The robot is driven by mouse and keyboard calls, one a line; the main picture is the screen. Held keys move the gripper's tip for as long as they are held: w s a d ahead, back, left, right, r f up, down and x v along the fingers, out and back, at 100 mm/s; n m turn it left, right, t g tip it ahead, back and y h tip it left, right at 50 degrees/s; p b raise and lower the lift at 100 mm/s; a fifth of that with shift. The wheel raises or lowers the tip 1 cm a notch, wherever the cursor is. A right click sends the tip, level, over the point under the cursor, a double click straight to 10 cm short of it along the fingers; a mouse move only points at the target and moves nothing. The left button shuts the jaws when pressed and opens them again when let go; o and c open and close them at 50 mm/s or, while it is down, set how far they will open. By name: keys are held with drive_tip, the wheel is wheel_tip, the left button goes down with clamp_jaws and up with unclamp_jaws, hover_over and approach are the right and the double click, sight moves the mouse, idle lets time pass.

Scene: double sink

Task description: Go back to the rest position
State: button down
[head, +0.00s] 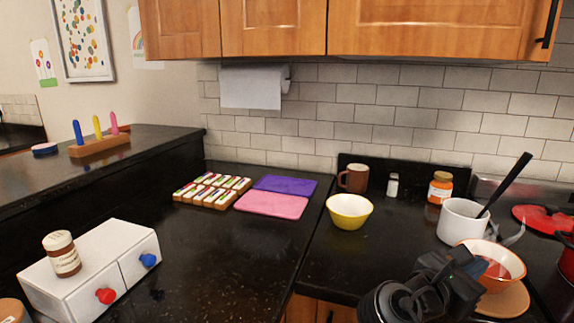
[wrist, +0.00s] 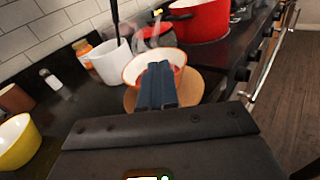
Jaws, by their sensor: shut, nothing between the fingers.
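There the fingertips overlap the bowl (wrist: 138,70), which holds something red and stands on a round wooden board (wrist: 199,88). I cannot tell whether the fingers touch the bowl.
A white pot (head: 458,218) with a black-handled utensil stands behind the bowl. A red pot (wrist: 196,20) stands beyond. A yellow bowl (head: 349,217), brown mug (head: 353,178) and jar (head: 440,187) stand on the counter. A white drawer box (head: 95,262) is left. Counter before the mats is clear.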

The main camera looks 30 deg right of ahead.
drive_tip(key=s+a+f+t+y, duration=0.2)
drive_tip(key=a+f+t+y, duration=0.5)
drive_tip(key=a+f+t, duration=0.55)
drive_tip(key=s+a+f+m+y, duration=0.35)
drive_tip(key=s+a+y, duration=0.25)
drive_tip(key=a, duration=0.2)
drive_tip(key=s+a+r+m+t+y, duration=0.4)
drive_tip(key=s+a+r+m, duration=0.4)
drive_tip(key=s+m, duration=0.4)
drive_tip(key=shift+r+y, duration=0.3)
drive_tip(key=shift+r, duration=0.5)
drive_tip(key=c, duration=1.9)
unclamp_jaws()
drive_tip(key=shift+a, duration=0.1)
